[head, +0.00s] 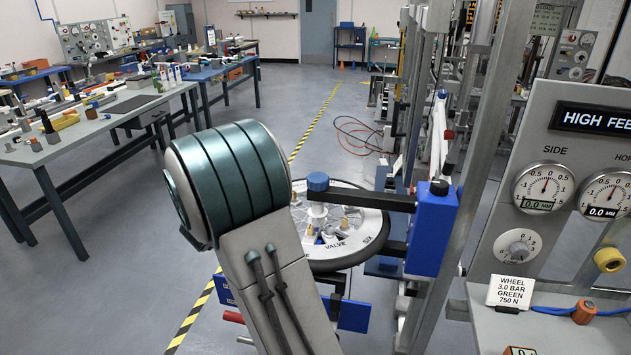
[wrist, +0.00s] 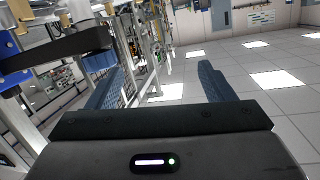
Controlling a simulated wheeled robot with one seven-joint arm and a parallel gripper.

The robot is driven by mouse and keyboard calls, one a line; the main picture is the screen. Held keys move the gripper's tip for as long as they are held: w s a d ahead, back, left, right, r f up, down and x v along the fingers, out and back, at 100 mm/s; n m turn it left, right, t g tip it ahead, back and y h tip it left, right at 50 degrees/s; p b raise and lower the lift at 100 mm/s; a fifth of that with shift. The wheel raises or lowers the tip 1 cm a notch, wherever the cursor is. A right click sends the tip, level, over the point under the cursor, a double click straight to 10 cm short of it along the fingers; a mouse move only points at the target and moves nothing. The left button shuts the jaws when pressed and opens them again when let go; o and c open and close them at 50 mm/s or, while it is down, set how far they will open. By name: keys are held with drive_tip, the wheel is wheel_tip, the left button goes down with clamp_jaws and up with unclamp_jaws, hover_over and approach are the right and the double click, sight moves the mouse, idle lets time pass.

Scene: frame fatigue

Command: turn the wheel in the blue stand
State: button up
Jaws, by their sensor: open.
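The wheel (head: 347,219) lies flat in the head view, with a black tyre and a pale disc marked "VALVE" and "SIX". My arm hides its left part. The blue stand (head: 432,232) is at its right, with dark arms reaching over and under the wheel and a blue knob (head: 318,182) above it. My gripper is hidden behind my arm in the head view. In the wrist view my gripper (wrist: 165,85) is open, with nothing between its two blue fingers. Dark and blue parts (wrist: 60,46) show at upper left there, apart from the fingers; I cannot tell whether the wheel is among them.
A grey metal post (head: 480,150) rises just right of the stand. A gauge panel (head: 575,185) with a wheel card (head: 511,291) stands at the right. Benches with tools (head: 95,125) are at the left. The floor (head: 125,260) between is clear, with a yellow-black stripe.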

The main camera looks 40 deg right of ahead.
sight(318, 181)
drive_tip(key=s+d+f+m+g+h, duration=0.2)
drive_tip(key=s+d+m+g+h, duration=0.15)
drive_tip(key=s+g, duration=0.2)
drive_tip(key=shift+g+h, duration=0.35)
drive_tip(key=d+p, duration=0.1)
drive_tip(key=d, duration=0.3)
drive_tip(key=w+d+p, duration=0.1)
drive_tip(key=d, duration=0.4)
drive_tip(key=w+d+p, duration=0.1)
drive_tip(key=d, duration=0.3)
drive_tip(key=shift+w+d+r, duration=0.15)
drive_tip(key=shift+w+r, duration=0.05)
